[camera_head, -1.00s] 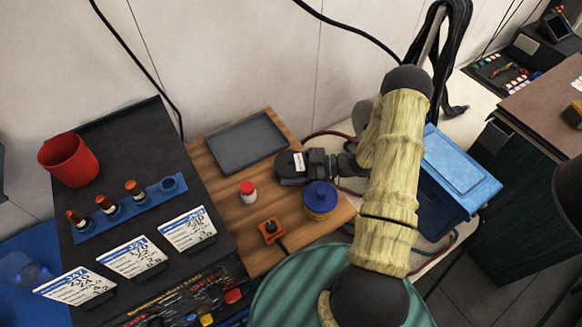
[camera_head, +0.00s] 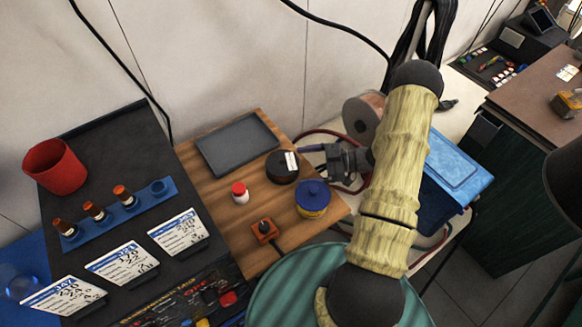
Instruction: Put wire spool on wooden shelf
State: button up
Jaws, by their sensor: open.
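A short black round spool with a white label, which I take as the wire spool (camera_head: 282,168), lies flat on the wooden shelf (camera_head: 215,198). It sits between the grey tray and the blue-lidded jar. My gripper (camera_head: 318,158) is just to the right of the spool, open and empty, with a small gap between them. Its fingers point left toward the spool. The lower finger is hard to make out.
On the shelf are a grey tray (camera_head: 237,144), a white bottle with a red cap (camera_head: 240,193), a blue-lidded jar (camera_head: 313,199) and an orange switch box (camera_head: 265,231). A brown-grey reel (camera_head: 363,117) stands behind my arm. A blue bin (camera_head: 455,165) is at right.

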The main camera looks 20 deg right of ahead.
jog(key=v, duration=0.5)
jog(key=shift+a, duration=0.1)
dwell(0.6)
jog(key=w+a+r+m+t+h+p, duration=0.1)
jog(key=w+r+m+t+h+p, duration=0.45)
jog(key=w+r+h, duration=0.8)
jog(key=s+a+r+m+g+p, duration=0.1)
jog(key=s+a+r+m+g, duration=0.1)
jog(key=s, duration=0.6)
jog(key=s+a+r+m+g+h+p, duration=0.1)
jog(key=s+a+r+m+g+p, duration=0.1)
jog(key=s+r, duration=0.4)
jog(key=s+a+r+m+g+h+p, duration=0.1)
jog(key=s+a+r+m+g, duration=0.2)
jog(key=s, duration=0.7)
jog(key=shift+a+r+m+p, duration=0.3)
jog(key=shift+a+r+m, duration=0.5)
jog(key=shift+a+m, duration=0.3)
